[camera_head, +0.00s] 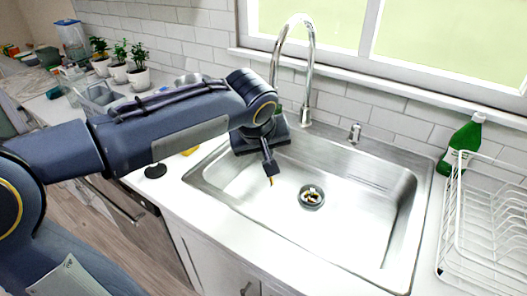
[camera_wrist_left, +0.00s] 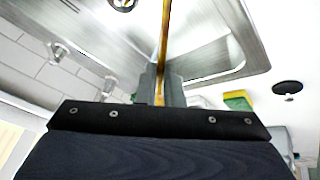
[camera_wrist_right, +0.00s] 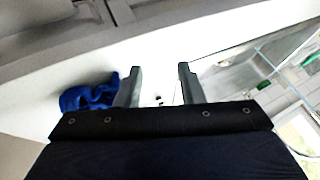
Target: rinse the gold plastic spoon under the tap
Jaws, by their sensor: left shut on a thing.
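The gold spoon (camera_wrist_left: 165,40) is in my left gripper (camera_wrist_left: 161,85), its thin gold shaft running up and away between the fingers in the left wrist view. In the head view my left gripper (camera_head: 270,168) hangs over the left part of the sink, and only a short gold tip of the spoon (camera_head: 271,181) shows below it. The chrome tap (camera_head: 311,65) arches behind my left wrist. No water stream can be made out. The steel sink basin (camera_head: 345,215) has a round drain. My right gripper (camera_wrist_right: 158,88) is open and empty in the right wrist view.
A green bottle (camera_head: 462,145) and a white dish rack (camera_head: 480,225) stand right of the sink. A small chrome fitting (camera_head: 355,132) is behind the basin. Potted plants (camera_head: 138,78) stand at the far left. A blue item (camera_wrist_right: 88,95) lies beside my right gripper.

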